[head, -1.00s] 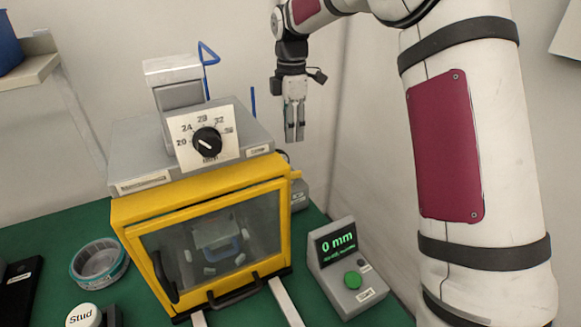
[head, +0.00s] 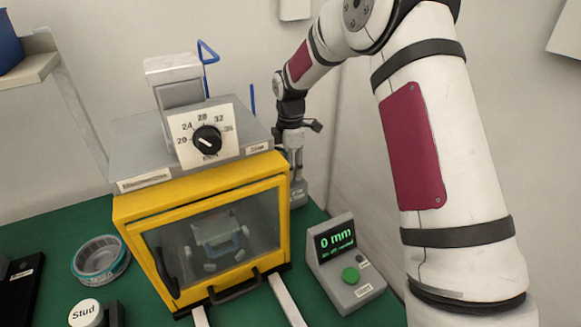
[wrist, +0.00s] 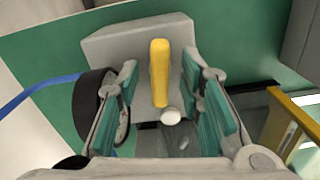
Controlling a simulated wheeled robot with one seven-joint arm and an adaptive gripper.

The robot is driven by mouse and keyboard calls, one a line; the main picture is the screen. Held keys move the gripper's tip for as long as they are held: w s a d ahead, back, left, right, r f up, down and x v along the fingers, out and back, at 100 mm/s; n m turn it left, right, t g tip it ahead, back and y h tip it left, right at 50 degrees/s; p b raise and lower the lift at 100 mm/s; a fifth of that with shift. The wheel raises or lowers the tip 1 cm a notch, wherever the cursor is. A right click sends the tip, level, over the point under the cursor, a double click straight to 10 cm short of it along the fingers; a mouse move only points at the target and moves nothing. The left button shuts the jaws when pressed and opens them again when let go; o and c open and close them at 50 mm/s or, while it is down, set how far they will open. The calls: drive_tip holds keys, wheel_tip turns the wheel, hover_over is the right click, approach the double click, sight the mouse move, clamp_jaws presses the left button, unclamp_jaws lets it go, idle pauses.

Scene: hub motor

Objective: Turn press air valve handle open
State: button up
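The air valve shows in the wrist view as a grey block (wrist: 115,45) with a yellow bar handle (wrist: 159,62). A round pale knob end sits below the handle in that picture. My gripper (wrist: 160,85) is open, with its green-padded fingers on either side of the handle and gaps between them and it. In the head view my gripper (head: 294,160) points down beside the right rear of the yellow-framed press (head: 205,182). Its fingertips and the handle are hidden there; a grey part of the valve block (head: 299,192) shows low behind the press.
A black round gauge-like part (wrist: 93,105) and a blue hose (wrist: 40,92) lie left of the handle in the wrist view. A grey display box (head: 346,262) reading "0 mm" stands right of the press. A round container (head: 100,260) stands left.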

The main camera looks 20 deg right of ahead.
clamp_jaws()
drive_tip(key=shift+m, duration=0.3)
drive_tip(key=m+b, duration=0.1)
drive_tip(key=m, duration=0.2)
drive_tip(key=shift+m, duration=0.3)
drive_tip(key=m, duration=0.3)
drive_tip(key=shift+s+a+m, duration=0.1)
drive_tip(key=shift+m, duration=0.2)
drive_tip(key=m+b, duration=0.1)
drive_tip(key=m, duration=0.3)
drive_tip(key=shift+m, duration=0.3)
drive_tip(key=shift+s+a+m, duration=0.1)
drive_tip(key=shift+m, duration=1.8)
